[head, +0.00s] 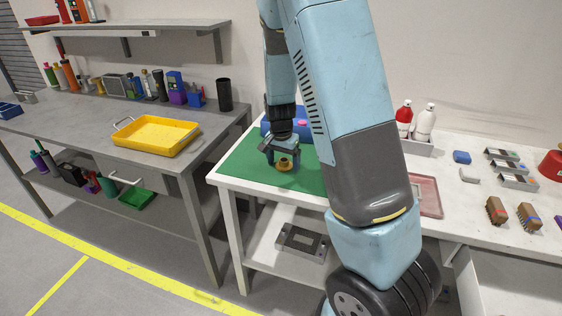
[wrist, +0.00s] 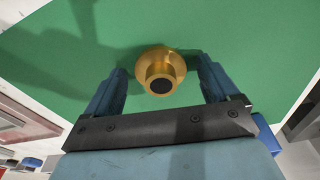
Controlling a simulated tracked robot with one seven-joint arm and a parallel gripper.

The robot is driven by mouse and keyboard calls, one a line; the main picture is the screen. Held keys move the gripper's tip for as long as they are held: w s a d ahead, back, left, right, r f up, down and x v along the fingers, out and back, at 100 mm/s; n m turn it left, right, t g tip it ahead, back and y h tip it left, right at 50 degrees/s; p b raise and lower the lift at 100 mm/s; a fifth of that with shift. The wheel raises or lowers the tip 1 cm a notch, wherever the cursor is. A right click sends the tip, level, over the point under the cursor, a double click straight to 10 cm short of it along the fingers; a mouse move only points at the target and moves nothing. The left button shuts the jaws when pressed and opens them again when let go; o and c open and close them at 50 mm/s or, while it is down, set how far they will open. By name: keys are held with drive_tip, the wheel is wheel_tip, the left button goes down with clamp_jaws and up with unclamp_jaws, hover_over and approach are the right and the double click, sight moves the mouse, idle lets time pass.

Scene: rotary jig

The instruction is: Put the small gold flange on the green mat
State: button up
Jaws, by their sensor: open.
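The small gold flange (head: 284,165) is on the green mat (head: 236,170), on the white table. In the wrist view the flange (wrist: 160,70) shows its round rim and a hub with a dark bore facing the camera. The green mat (wrist: 230,28) fills most of that view behind it. My gripper (head: 283,158) is over the mat at the flange. In the wrist view my gripper (wrist: 163,78) is open, one finger on each side of the flange, with gaps between flange and fingers. Whether the flange lies fully flat on the mat I cannot tell.
A blue bin (head: 268,125) stands at the mat's back edge. My arm hides the mat's right part. A pinkish tray (head: 430,196), a bottle holder (head: 416,144) and brushes (head: 496,211) are to the right. A yellow tray (head: 155,136) is on the grey bench to the left.

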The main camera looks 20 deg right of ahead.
sight(281, 168)
wheel_tip(281, 168, up, 12)
drive_tip(key=a, duration=0.1)
drive_tip(key=s+r+n+t, duration=0.1)
drive_tip(key=s+r+n, duration=0.2)
drive_tip(key=s, duration=0.6)
drive_tip(key=s+r+n+t, duration=0.2)
drive_tip(key=s+r+n, duration=0.1)
drive_tip(key=s+r, duration=0.5)
drive_tip(key=s+r+n+t+y, duration=0.1)
drive_tip(key=s+r+n, duration=0.1)
drive_tip(key=s+r, duration=0.4)
drive_tip(key=s, duration=0.5)
drive_tip(key=shift+s+d+n+t, duration=0.15)
drive_tip(key=shift+d+n+t, duration=0.15)
drive_tip(key=shift+n, duration=0.1)
drive_tip(key=shift+c, duration=0.4)
